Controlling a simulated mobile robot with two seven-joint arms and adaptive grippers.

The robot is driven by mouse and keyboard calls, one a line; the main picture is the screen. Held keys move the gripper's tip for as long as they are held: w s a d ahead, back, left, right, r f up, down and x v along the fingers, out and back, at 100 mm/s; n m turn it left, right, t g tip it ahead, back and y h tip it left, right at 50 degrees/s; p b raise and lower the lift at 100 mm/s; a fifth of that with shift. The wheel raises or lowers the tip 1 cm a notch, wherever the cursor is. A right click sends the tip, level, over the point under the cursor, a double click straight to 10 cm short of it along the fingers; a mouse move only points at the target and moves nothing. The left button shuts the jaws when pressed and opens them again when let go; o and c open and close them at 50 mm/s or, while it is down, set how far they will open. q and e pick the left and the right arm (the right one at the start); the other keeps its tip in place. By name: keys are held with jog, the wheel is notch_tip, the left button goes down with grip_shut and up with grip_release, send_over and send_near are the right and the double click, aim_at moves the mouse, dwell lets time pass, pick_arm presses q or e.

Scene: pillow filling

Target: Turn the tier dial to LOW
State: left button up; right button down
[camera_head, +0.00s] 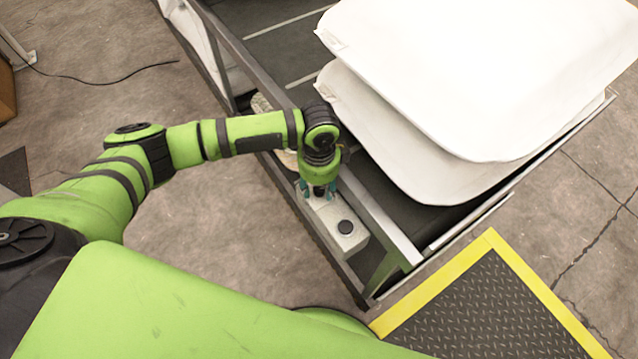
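A pale grey control box (328,213) is mounted on the side rail of the conveyor frame. A black round knob (345,227) stands on its near end. My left gripper (318,193) points down over the far part of the box, with its teal fingers on either side of something dark. I cannot tell whether that dark part is a dial or part of the gripper, or whether the fingers touch it. No LOW marking is readable, so I cannot tell which knob is the tier dial. My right gripper is out of view.
Two large white pillows (480,75) lie stacked on the dark conveyor (285,50), right of my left arm. The metal frame rail (375,215) runs close beside the box. A black mat (490,315) with a yellow border lies on the floor at lower right.

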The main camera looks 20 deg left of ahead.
pick_arm(q)
grip_shut()
jog(key=shift+r, duration=0.1)
jog(key=shift+s+r+n+p, duration=0.1)
jog(key=shift+n+p, duration=0.3)
jog(key=shift+p, duration=0.4)
jog(key=n+p, duration=0.9)
jog(key=p, duration=0.2)
jog(key=n+p, duration=0.2)
jog(key=n, duration=0.1)
jog(key=shift+n+p, duration=0.95)
jog(key=shift+n, duration=0.55)
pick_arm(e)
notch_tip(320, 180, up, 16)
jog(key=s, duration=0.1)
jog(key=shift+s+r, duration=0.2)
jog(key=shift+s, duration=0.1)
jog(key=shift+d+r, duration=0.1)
